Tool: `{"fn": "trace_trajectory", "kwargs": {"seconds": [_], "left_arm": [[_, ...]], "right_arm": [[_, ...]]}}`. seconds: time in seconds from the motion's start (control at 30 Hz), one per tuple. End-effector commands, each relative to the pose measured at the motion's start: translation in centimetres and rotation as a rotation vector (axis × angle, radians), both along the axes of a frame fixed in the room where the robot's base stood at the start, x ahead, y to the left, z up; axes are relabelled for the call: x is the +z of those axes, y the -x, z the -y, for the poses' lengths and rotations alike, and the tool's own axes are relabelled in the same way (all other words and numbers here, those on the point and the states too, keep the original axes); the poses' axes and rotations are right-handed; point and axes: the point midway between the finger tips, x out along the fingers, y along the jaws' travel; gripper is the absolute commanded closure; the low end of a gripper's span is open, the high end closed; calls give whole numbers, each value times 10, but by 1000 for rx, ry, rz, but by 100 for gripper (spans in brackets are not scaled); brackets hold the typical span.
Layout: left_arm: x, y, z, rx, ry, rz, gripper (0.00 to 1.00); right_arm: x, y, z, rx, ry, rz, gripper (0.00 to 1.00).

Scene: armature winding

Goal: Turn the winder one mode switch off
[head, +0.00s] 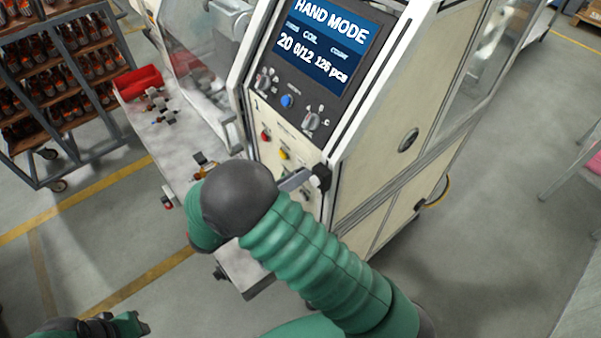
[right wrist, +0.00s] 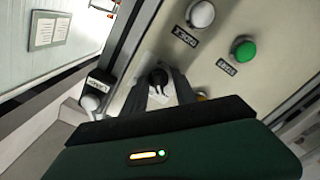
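The winder (head: 365,150) is a cream cabinet with a blue screen (head: 325,45) reading HAND MODE. My right gripper (head: 300,181) is at the lower part of its front panel, mostly hidden behind my dark wrist in the head view. In the right wrist view, its two grey fingers (right wrist: 162,92) point at the panel on either side of a small dark knob (right wrist: 158,77). The fingers look apart; contact with the knob cannot be made out. No readable label identifies this knob as the mode switch. My left gripper (head: 132,323) is at the bottom left, away from the winder.
A white button (right wrist: 201,14) and a green button (right wrist: 244,51) sit near the dark knob. The panel also has a blue button (head: 287,101), a red button (head: 265,135) and a yellow button (head: 284,155). A wheeled rack (head: 60,85) stands left.

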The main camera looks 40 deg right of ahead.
Motion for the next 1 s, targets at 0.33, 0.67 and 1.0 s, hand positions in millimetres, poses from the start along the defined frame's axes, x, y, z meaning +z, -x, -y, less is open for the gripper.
{"fn": "trace_trajectory", "kwargs": {"seconds": [0.33, 0.67, 1.0], "left_arm": [[0, 0, 0, 0, 0, 0, 64], [-2, 0, 0, 0, 0, 0, 64], [-11, 0, 0, 0, 0, 0, 64]], "right_arm": [[-1, -1, 1, 2, -2, 0, 100], [-2, -2, 1, 4, -5, 23, 100], [-3, -2, 1, 4, -20, 207, 100]]}}
